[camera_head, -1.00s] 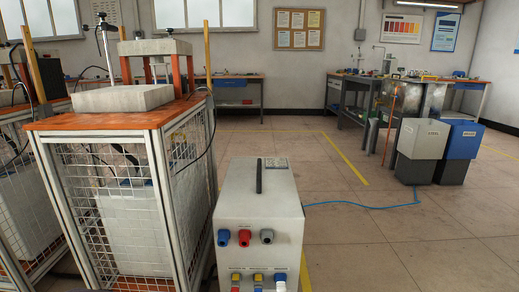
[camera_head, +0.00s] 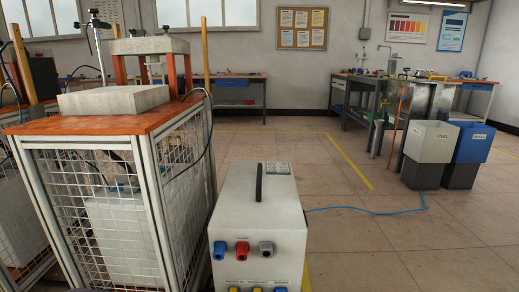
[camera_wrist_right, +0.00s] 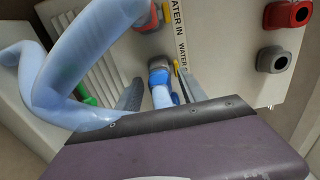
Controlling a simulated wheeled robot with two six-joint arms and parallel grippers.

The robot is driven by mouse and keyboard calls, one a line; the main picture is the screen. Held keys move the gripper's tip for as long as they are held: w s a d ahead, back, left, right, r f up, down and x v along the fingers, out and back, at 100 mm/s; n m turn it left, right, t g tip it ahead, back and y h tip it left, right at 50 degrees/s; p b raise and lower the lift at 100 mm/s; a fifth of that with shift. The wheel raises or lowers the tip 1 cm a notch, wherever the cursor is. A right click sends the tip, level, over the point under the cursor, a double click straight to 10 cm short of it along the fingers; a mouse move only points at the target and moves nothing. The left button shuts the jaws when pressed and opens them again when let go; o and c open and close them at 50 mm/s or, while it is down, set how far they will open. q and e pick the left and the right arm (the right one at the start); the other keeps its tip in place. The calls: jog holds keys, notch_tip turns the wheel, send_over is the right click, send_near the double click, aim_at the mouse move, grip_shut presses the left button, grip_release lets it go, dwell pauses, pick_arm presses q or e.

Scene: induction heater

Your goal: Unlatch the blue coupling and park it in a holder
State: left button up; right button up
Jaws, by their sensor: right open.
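A blue coupling (camera_wrist_right: 159,80) sits at the panel of the grey-white heater cabinet in the right wrist view, with a blue hose end below it. A yellow latch tab (camera_wrist_right: 177,64) is beside it, near a "WATER" label. My right gripper (camera_wrist_right: 160,84) is open, its two grey fingers on either side of the coupling; contact cannot be told. A blue holder (camera_head: 220,250), a red holder (camera_head: 242,248) and a grey holder (camera_head: 266,248) stick out of the cabinet front in the head view. The red holder (camera_wrist_right: 287,14) and grey holder (camera_wrist_right: 275,60) also show in the wrist view. My left gripper is not in view.
A thick light-blue hose (camera_wrist_right: 60,75) loops close to my right gripper. Another coupling (camera_wrist_right: 148,18) is above. The cabinet (camera_head: 260,212) stands beside a caged workbench (camera_head: 110,122). Bins (camera_head: 428,142) stand at the right. Open floor lies between.

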dwell(0.7)
grip_shut()
dwell(1.3)
